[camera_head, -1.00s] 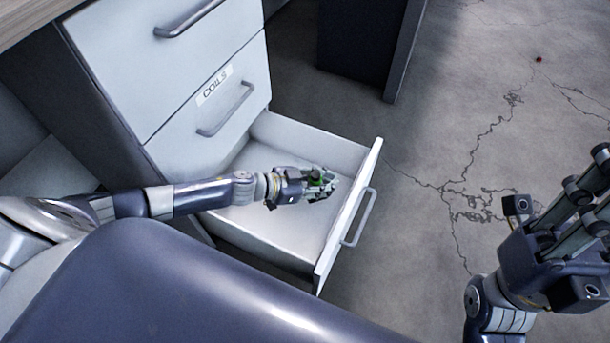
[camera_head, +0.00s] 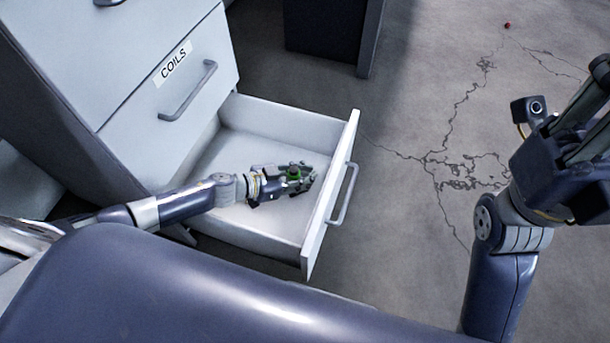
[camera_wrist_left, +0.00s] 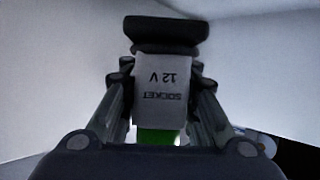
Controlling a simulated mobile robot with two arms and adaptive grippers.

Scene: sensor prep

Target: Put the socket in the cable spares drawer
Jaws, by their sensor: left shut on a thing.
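The socket (camera_wrist_left: 162,88) fills the middle of the left wrist view. It has a pale label reading "SOCKET 12 V", upside down, a dark wide end and a green part. In the head view only a small green and dark bit of the socket (camera_head: 293,174) shows between the fingers. My left gripper (camera_head: 300,181) is shut on it, over the inside of an open white drawer (camera_head: 240,222), near its front panel. The gap to the drawer floor is unclear. The drawer's own label is not visible.
Above the open drawer is a shut drawer labelled COILS (camera_head: 150,115), with another shut drawer above it. A dark panel (camera_head: 325,35) stands behind. Cracked grey floor (camera_head: 430,100) lies open to the right. A small red thing (camera_head: 507,25) is on the floor far off.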

